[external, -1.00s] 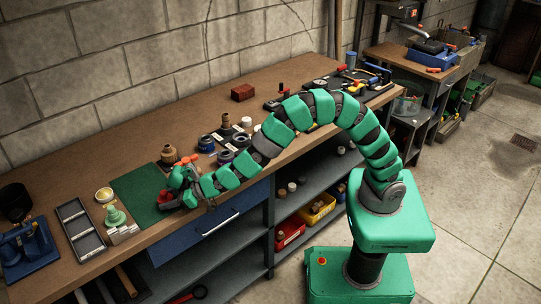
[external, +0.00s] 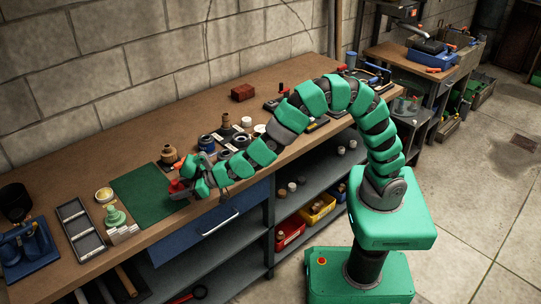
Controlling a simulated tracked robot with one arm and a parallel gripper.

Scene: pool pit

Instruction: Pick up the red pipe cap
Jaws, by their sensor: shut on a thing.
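The red pipe cap (external: 176,187) shows as a small red shape at the end of my gripper (external: 182,185). My gripper is shut on it, above the right edge of the green mat (external: 143,197) on the wooden workbench. The fingers hide part of the cap. At this size I cannot tell how far above the mat it is.
A brass fitting (external: 169,155) stands just behind my gripper. Several dark and blue round parts (external: 206,143) stand to its right. A grey divided tray (external: 81,226), a pale green part (external: 115,215) and a yellow-topped jar (external: 104,195) stand left of the mat. A red brick (external: 242,92) lies farther back.

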